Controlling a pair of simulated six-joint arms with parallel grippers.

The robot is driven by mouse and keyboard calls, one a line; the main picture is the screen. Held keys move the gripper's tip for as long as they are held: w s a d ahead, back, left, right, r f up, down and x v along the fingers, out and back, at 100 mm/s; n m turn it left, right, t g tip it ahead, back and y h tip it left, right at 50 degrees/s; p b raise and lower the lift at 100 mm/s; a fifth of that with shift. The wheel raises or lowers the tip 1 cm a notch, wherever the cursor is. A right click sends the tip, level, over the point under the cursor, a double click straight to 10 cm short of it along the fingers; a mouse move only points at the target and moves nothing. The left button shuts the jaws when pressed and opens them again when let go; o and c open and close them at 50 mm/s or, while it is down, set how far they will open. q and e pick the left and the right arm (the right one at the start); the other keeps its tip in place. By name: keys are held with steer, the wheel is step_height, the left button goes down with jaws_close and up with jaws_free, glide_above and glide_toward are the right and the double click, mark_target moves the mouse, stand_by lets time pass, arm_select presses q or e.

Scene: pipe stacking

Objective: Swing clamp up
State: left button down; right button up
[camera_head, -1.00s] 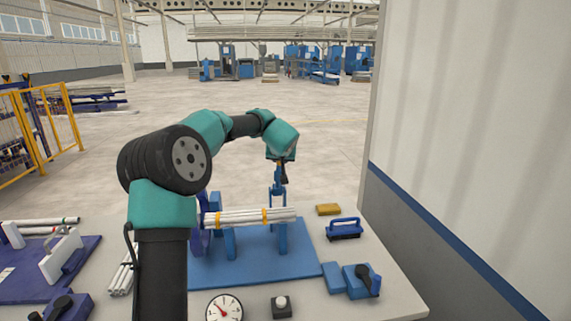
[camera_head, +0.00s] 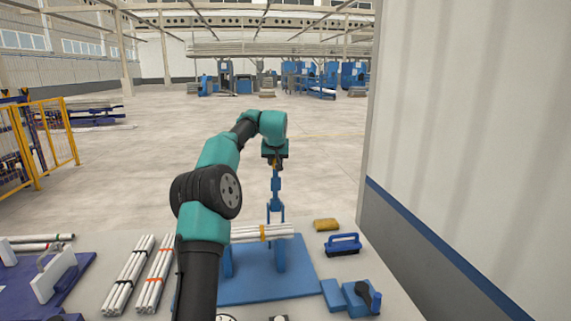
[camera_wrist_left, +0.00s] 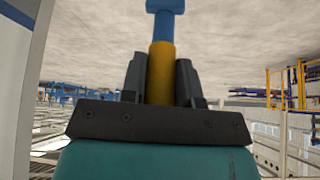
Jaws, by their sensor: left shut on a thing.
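The clamp (camera_head: 275,190) is a blue arm standing roughly upright at the back of the blue pipe rack (camera_head: 281,257). Its yellow handle (camera_wrist_left: 161,72) shows in the left wrist view, with a blue part beyond it. My left gripper (camera_head: 275,163) is above the rack. Its two dark fingers (camera_wrist_left: 162,80) are shut on the yellow handle, one on each side. A bundle of white pipes (camera_head: 278,230) with an orange band lies across the rack posts, below the gripper. My arm hides the left part of the bundle and rack. My right gripper is out of view.
A yellow block (camera_head: 326,225) and a blue brush (camera_head: 342,244) lie right of the rack. A blue fixture with a black knob (camera_head: 362,298) is at front right. Banded pipe bundles (camera_head: 128,275) lie left of my arm. A wall (camera_head: 460,150) borders the right.

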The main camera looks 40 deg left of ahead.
arm_select(q)
steer(key=shift+w+a+f, duration=0.1)
steer(key=shift+w+a, duration=0.1)
stand_by(0.4)
steer(key=c, duration=0.9)
jaws_free()
steer(key=shift+o, duration=0.2)
steer(key=v, duration=1.2)
steer(key=shift+w+a, duration=0.1)
